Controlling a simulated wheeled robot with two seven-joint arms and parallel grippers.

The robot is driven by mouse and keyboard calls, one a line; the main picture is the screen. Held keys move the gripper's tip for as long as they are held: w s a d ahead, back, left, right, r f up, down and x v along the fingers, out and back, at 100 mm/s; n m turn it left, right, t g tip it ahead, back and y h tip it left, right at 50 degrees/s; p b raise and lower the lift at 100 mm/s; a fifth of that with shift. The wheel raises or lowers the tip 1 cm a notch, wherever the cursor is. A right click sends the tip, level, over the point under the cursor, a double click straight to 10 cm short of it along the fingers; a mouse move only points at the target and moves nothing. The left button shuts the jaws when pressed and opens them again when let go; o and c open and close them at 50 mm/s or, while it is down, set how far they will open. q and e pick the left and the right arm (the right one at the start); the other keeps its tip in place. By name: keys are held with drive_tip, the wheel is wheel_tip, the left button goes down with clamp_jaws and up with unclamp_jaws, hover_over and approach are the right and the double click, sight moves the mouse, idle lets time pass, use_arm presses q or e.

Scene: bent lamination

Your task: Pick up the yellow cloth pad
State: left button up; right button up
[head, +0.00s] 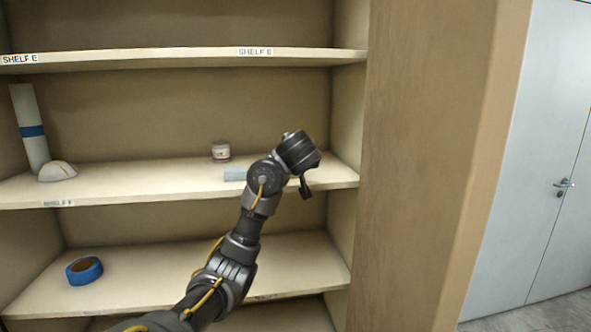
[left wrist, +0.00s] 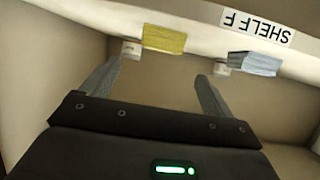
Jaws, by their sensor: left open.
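The yellow cloth pad (left wrist: 164,38) shows in the left wrist view as a small flat rectangle on the shelf near its front edge. I do not see it in the head view, where my arm covers part of that shelf. My left gripper (left wrist: 159,72) is open, its two grey fingers spread and nothing between them. The pad lies beyond the fingertips, apart from them. In the head view my left arm reaches up to the right end of the middle shelf, and its fingers are not clear there.
A light blue pad (head: 235,174) and a small jar (head: 221,151) stand left of my wrist. A white roll (head: 29,130) and a pale rounded item (head: 57,171) are at the far left. Blue tape (head: 84,270) lies below. Shelf boards and a side panel (head: 415,160) bound the space.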

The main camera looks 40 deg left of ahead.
use_arm(q)
drive_tip(key=a, duration=0.1)
drive_tip(key=w+a+f, duration=0.1)
drive_tip(key=a+p, duration=0.1)
drive_tip(key=shift+w+a+f, duration=0.25)
drive_tip(key=shift+w+a, duration=0.05)
drive_tip(key=shift+w, duration=0.1)
drive_tip(key=shift+w+a+f, duration=0.1)
drive_tip(key=shift+w+f, duration=0.1)
drive_tip(key=shift+w, duration=0.25)
drive_tip(key=p+x, duration=0.2)
drive_tip(key=x, duration=0.2)
drive_tip(key=shift+w+d+f+p, duration=0.15)
drive_tip(key=shift+w+d+p, duration=0.05)
drive_tip(key=shift+p, duration=0.2)
drive_tip(key=shift+w+a+f, duration=0.25)
drive_tip(key=shift+f, duration=0.05)
drive_tip(key=shift+d, duration=0.1)
use_arm(e)
wheel_tip(320, 180, up, 4)
drive_tip(key=shift+w+a+r, duration=0.1)
drive_tip(key=shift+r, duration=0.05)
use_arm(q)
drive_tip(key=shift+d, duration=0.1)
